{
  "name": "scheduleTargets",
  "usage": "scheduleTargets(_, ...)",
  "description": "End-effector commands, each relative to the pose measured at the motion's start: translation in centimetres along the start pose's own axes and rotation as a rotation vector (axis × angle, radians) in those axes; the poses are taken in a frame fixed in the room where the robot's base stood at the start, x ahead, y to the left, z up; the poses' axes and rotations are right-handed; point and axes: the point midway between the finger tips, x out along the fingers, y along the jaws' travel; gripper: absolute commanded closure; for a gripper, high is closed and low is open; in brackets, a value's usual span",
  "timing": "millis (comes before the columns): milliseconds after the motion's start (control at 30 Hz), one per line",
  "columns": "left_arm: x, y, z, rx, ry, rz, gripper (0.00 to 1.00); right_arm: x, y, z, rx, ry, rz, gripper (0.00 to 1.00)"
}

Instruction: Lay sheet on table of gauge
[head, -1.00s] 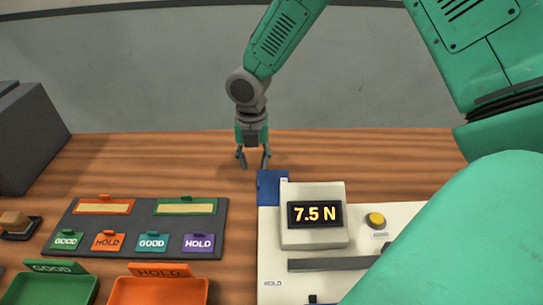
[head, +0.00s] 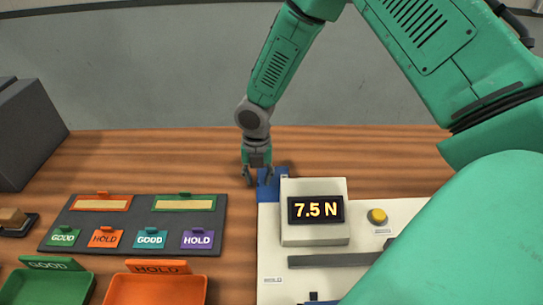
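The gauge (head: 385,217) is a white machine at the lower centre right, with a raised display box (head: 313,235) reading 7.5 N and a yellow button (head: 377,216). A blue piece (head: 267,192) sits at its back left corner. My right gripper (head: 258,180) points down at this blue piece, its two fingers apart, one left of the piece and one over it. I cannot tell whether it touches. I see nothing between the fingers. No sheet can be made out for certain. My green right arm hides the gauge's right and front part. My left gripper is not in view.
A dark board (head: 135,222) with GOOD and HOLD tags lies left of the gauge. A green GOOD tray (head: 45,286) and an orange HOLD tray (head: 157,290) stand in front. A dark box (head: 28,130) stands at far left. The wooden table behind the board is clear.

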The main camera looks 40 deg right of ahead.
Motion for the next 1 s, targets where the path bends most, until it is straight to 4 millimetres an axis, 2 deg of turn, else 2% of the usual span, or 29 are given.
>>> scheduleTargets(33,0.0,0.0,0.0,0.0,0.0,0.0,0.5,0.0,0.0,0.0,0.0,0.0,0.0,0.91)
scheduleTargets(67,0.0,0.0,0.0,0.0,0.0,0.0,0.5,0.0,0.0,0.0,0.0,0.001,0.0,1.0)
scheduleTargets(467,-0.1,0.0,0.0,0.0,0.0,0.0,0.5,-0.3,0.0,0.0,0.0,0.0,0.001,1.0)
scheduleTargets(567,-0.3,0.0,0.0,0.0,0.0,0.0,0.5,-1.5,0.0,0.0,0.001,0.0,0.002,1.0)
scheduleTargets(900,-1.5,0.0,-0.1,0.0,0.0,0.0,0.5,-8.2,0.0,0.1,0.001,0.0,0.003,1.0)
scheduleTargets(1000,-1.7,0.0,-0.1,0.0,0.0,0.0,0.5,-9.3,0.1,0.1,0.001,0.001,0.001,1.0)
